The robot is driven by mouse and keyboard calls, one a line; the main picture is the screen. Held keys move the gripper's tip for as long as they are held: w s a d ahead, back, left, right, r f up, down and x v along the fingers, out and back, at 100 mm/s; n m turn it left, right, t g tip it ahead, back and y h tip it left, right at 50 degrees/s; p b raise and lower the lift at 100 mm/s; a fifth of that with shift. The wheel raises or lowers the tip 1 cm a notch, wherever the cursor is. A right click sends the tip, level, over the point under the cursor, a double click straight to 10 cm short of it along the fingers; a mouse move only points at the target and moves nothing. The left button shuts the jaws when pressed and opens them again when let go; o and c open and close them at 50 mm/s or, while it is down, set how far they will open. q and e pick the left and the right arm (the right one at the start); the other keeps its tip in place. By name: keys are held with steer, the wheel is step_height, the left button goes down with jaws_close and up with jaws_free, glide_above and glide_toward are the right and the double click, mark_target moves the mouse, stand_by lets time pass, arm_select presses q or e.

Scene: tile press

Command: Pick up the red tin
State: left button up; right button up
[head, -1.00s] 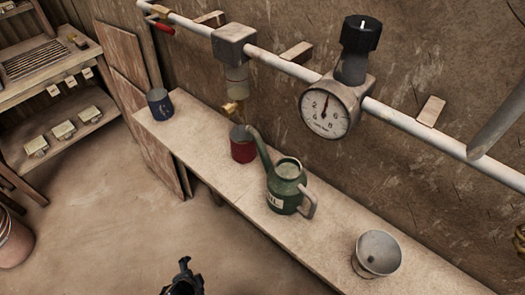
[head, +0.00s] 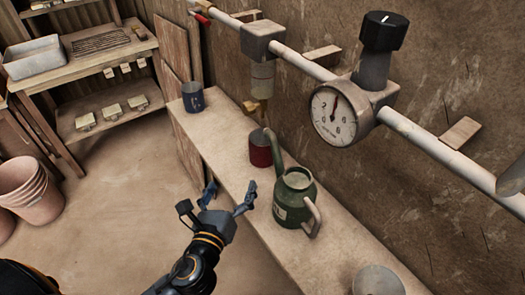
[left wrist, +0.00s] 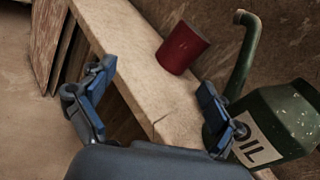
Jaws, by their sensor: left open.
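The red tin (head: 260,150) stands upright on the bench, partly behind the spout of the green oil can (head: 294,200). In the left wrist view the red tin (left wrist: 182,48) shows beyond my fingers, with the green oil can (left wrist: 270,125), marked OIL, to its right. My left gripper (head: 228,192) is open and empty. It is at the bench's front edge, short of the red tin and apart from it. In the left wrist view the left gripper (left wrist: 155,95) has its fingers wide apart, the right finger close to the oil can. My right gripper is not in view.
The bench (head: 225,135) is narrow and runs along the wall. A blue tin (head: 193,97) stands at its far end and a grey bowl (head: 378,281) at its near end. A pipe with a gauge (head: 340,115) and a filter (head: 262,80) hangs above the bench.

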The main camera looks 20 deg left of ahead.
mark_target(258, 153)
arm_select(q)
steer(key=m, duration=0.1)
steer(key=d+r+m+h, duration=0.1)
steer(key=m, duration=0.1)
steer(key=d+m+t, duration=0.1)
steer(key=shift+w+d+r+h, duration=0.15)
steer(key=shift+d+r+h, duration=0.1)
steer(key=shift+r+h, duration=0.05)
steer(key=shift+w+d+r+m, duration=0.15)
steer(key=shift+w+m, duration=0.15)
steer(key=shift+m, duration=0.2)
steer(key=w+p, duration=0.1)
steer(key=w, duration=0.6)
steer(key=shift+d+p, duration=0.1)
steer(key=shift+p, duration=0.2)
steer(key=shift+w+p, duration=0.35)
steer(key=shift+w, duration=2.75)
steer(key=c, duration=1.2)
steer(key=shift+c, duration=0.6)
